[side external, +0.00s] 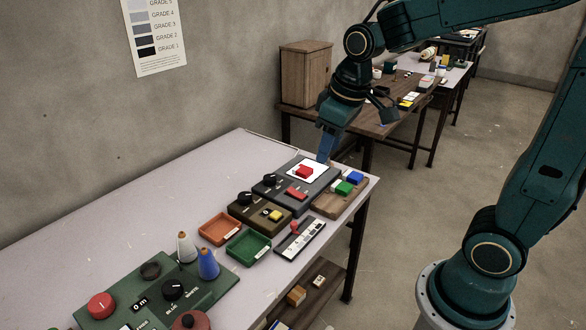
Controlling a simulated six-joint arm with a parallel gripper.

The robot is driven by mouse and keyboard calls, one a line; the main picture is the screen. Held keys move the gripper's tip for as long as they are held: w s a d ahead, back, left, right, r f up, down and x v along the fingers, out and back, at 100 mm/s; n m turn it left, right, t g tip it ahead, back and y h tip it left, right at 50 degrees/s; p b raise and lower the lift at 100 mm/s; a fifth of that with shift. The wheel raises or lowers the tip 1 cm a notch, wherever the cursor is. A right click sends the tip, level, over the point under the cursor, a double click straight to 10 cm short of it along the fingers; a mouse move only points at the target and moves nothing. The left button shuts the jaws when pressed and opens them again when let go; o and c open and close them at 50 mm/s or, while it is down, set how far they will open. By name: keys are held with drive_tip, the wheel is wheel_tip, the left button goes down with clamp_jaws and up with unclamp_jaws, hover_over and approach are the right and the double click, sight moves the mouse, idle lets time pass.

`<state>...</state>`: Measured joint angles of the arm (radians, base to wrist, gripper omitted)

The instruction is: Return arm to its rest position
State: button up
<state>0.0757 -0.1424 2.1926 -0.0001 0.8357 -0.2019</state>
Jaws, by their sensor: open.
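My gripper (325,150) points down above the far right end of the pale table (150,195). Its bluish fingers are near the back right corner of a white square (317,166), which lies on a dark box and has a red block (305,171) on it. The gripper appears apart from the red block, with nothing seen between its fingers. The gap between the fingertips is hard to make out from this side. No cloth being folded can be made out.
A wooden board (328,203) with green and blue blocks lies right of the dark box. Orange (203,232) and green (232,248) trays sit nearer. A green panel (125,290) with knobs and cones is at front left. A wooden cabinet (307,75) stands behind.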

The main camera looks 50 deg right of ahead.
drive_tip(key=s+a+r+m+t, duration=0.1)
drive_tip(key=s+a+r+t, duration=0.1)
drive_tip(key=s, duration=1.2)
drive_tip(key=shift+a+r+t, duration=0.2)
drive_tip(key=shift+r+t, duration=0.1)
drive_tip(key=shift+r, duration=0.15)
